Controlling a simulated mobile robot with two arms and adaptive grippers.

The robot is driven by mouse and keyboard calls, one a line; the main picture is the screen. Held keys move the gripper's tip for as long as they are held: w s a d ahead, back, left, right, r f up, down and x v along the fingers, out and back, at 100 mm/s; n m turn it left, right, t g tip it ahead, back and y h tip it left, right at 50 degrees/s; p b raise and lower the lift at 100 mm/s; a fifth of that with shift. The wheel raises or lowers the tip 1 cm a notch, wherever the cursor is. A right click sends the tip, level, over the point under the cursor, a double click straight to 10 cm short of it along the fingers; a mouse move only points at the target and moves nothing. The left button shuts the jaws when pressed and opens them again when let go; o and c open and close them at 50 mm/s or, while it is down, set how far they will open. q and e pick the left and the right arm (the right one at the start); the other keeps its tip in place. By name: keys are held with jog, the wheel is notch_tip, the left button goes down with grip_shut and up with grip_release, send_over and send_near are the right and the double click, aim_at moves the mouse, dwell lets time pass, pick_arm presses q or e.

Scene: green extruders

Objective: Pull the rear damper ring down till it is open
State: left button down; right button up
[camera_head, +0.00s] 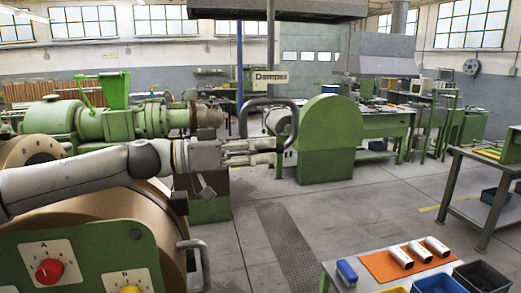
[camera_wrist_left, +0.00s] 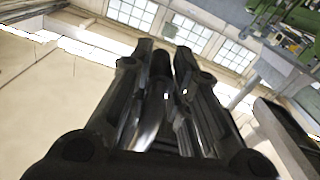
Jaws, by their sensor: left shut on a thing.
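The damper ring (camera_head: 268,102) is a dark bent tube, a rounded loop hanging in front of the green machine in the middle of the head view. My left gripper (camera_head: 276,147) reaches in from the left at the lower right end of this loop. It is shut on the tube. In the left wrist view a dark rounded bar (camera_wrist_left: 158,95) lies between the two fingers of the left gripper (camera_wrist_left: 165,75). The fingers hide part of it. I cannot tell whether this is the rear ring. My right gripper is not in view.
A green control panel (camera_head: 82,255) with red and yellow knobs and a large tan roll stand at the lower left. The floor (camera_head: 330,215) between is clear.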

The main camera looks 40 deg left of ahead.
pick_arm(q)
notch_tip(320, 180, down, 4)
jog(key=shift+r+b, duration=0.25)
jog(key=shift+b, duration=0.7)
jog(key=c, duration=1.5)
grip_release()
jog(key=shift+c, duration=0.2)
jog(key=shift+o, duration=1.2)
jog(key=v, duration=1.2)
